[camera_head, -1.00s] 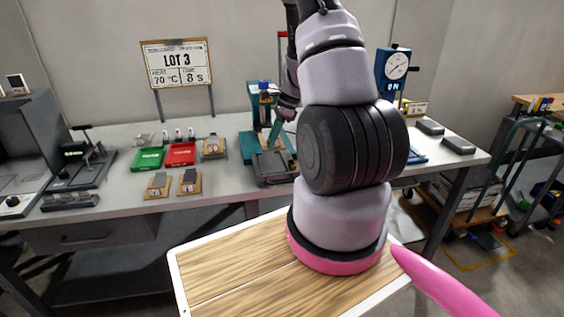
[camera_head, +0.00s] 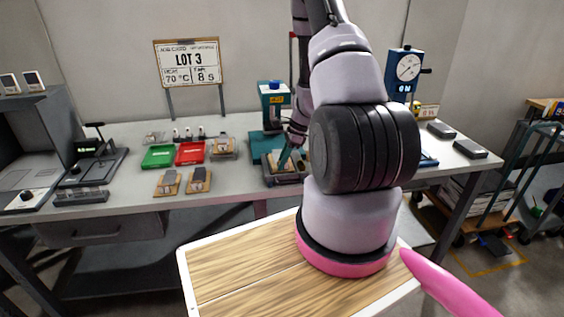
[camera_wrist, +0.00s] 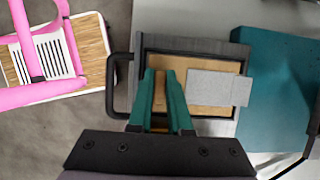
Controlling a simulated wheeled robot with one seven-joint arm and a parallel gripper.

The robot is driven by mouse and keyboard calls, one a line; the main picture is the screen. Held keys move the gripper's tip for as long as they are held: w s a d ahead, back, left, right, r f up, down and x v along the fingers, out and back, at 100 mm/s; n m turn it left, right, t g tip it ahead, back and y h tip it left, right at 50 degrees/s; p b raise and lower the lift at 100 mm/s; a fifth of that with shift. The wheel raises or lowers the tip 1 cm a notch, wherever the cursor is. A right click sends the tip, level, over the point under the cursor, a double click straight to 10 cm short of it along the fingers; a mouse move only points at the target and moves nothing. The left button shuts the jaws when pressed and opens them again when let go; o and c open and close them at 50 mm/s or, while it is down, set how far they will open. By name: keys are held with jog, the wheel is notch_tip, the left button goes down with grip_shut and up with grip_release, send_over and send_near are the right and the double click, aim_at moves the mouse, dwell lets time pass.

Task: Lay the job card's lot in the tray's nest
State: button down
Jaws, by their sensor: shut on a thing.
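A wooden board (camera_wrist: 210,62) with a flat grey strip (camera_wrist: 212,85) is within the tray's rim. My gripper (camera_wrist: 160,75), with teal fingers, is shut on this board at its left part. It also shows over the tray in the head view (camera_head: 282,163). The exact grip and whether the board is fully seated are hidden.
The teal press (camera_wrist: 270,90) stands close to the tray's right in the wrist view. A blue gauge stand (camera_head: 405,72) is farther right.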

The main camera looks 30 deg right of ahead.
jog(key=c, duration=0.8)
grip_release()
jog(key=shift+c, duration=0.2)
jog(key=v, duration=1.2)
jog(key=a+r+n+t, duration=0.1)
jog(key=a+r+n, duration=0.35)
jog(key=r, duration=0.65)
jog(key=s+a+r+n+t+h, duration=0.1)
jog(key=s+a+r+n+t, duration=0.1)
jog(key=s+a+r+n, duration=0.4)
jog(key=s+a+r+n+t+h, duration=0.1)
jog(key=s+a+r+n+t, duration=0.2)
jog(key=s+r, duration=0.9)
jog(key=a+r+n, duration=0.3)
jog(key=a+r, duration=0.1)
jog(key=shift+s+n, duration=0.25)
jog(key=shift+n, duration=0.1)
jog(key=shift+r, duration=0.1)
